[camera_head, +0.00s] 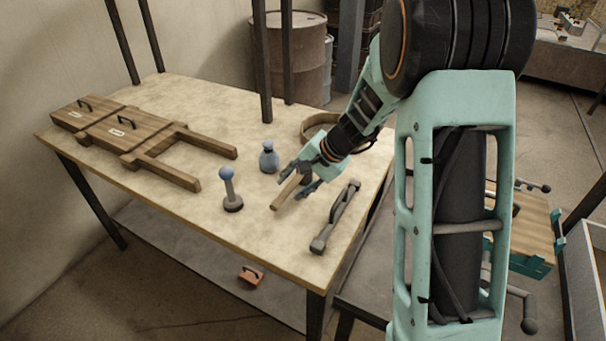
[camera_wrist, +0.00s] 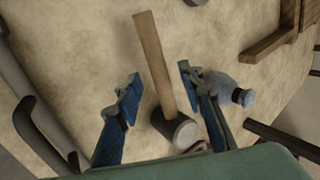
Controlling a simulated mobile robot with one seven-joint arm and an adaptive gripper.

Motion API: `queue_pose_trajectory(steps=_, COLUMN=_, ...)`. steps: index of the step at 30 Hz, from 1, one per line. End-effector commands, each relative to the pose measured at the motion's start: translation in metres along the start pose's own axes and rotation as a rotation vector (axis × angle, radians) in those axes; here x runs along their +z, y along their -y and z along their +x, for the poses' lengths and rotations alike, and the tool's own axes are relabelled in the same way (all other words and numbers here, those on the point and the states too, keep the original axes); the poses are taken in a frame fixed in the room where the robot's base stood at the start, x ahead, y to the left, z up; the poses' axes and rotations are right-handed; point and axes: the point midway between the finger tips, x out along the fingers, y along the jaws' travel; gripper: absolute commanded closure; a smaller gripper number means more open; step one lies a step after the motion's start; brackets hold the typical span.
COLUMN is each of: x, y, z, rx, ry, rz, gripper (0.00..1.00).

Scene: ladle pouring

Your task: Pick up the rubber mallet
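The rubber mallet lies on the light table top. In the head view its wooden handle (camera_head: 287,193) points toward the front left, and its dark head is partly hidden by my gripper (camera_head: 295,186). In the wrist view the handle (camera_wrist: 153,58) runs up the picture and the dark grey head (camera_wrist: 177,129) with a pale face sits low, close to my palm. My gripper (camera_wrist: 160,77) is open, with one blue-padded finger on each side of the mallet. Gaps show between the fingers and the handle.
A blue-grey bottle (camera_head: 269,159) stands just left of my gripper, and a blue-knobbed tool (camera_head: 229,190) stands farther left. A long dark handled tool (camera_head: 336,217) lies to the right. A round wooden ring (camera_head: 311,124) is behind. A wooden frame (camera_head: 145,137) covers the table's left.

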Motion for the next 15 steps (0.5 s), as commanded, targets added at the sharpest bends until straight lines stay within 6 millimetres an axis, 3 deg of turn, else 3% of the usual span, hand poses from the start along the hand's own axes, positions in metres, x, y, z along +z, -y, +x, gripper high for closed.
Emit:
queue_pose_trajectory(steps=4, x=-0.0004, y=-0.0002, z=0.0154, rx=0.0, ry=0.001, rz=0.001, gripper=0.65)
queue_pose_trajectory(steps=11, x=-0.0009, y=0.0, z=0.0168, rx=0.0, ry=-0.001, rz=0.0, gripper=0.65)
queue_pose_trajectory(steps=15, x=-0.001, y=0.0, z=0.0166, rx=0.0, ry=-0.001, rz=0.0, gripper=0.78)
